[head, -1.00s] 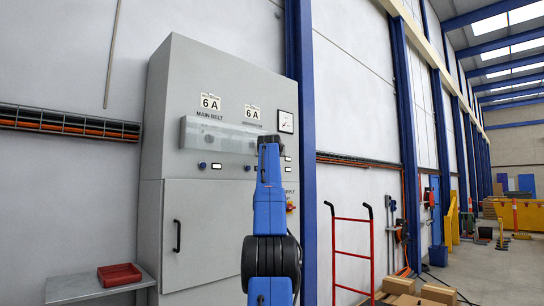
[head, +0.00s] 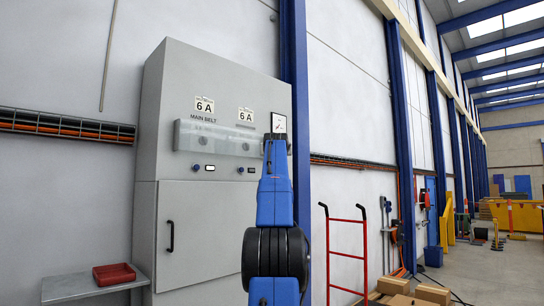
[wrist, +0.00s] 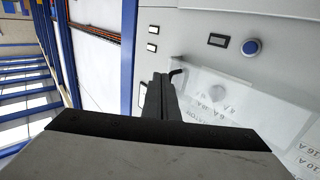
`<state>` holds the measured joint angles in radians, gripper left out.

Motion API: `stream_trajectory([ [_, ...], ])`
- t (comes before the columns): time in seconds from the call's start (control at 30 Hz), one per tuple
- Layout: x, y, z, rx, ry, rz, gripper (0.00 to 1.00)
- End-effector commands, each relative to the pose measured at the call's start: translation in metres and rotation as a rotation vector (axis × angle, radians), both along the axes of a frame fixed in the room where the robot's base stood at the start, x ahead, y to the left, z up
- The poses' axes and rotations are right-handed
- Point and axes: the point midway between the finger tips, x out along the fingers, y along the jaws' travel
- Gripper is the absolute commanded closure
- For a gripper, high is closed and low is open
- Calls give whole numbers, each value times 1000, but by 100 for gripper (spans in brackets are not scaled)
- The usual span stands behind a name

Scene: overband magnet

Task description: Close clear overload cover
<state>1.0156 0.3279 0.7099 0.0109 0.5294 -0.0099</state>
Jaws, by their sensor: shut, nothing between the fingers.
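The clear overload cover (head: 212,138) is a wide see-through panel across the upper front of the grey cabinet, below the two "6 A" labels. It also shows in the wrist view (wrist: 245,102), with a round dial faintly visible behind it. I cannot tell how far it stands from the cabinet face. My gripper (wrist: 160,80) is shut and empty, its dark fingers near the end of the cover that has a small black hook (wrist: 177,72). I cannot tell whether they touch. In the head view my arm hides the fingers and the cover's right end.
The grey cabinet (head: 160,215) has a door with a black handle (head: 171,236). A blue button (wrist: 253,46) and small displays sit below the cover. A red tray (head: 114,274) lies on a side shelf. A red hand truck (head: 345,252) and cardboard boxes stand at right.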

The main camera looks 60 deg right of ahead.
Motion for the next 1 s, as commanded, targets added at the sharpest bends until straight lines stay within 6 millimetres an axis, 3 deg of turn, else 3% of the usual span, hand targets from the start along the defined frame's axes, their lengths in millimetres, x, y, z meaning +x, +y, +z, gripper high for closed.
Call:
stream_trajectory([
  [0.4,-55,13,0,1,1,-1,100],
  [1.0,-63,14,-1,1,1,0,100],
])
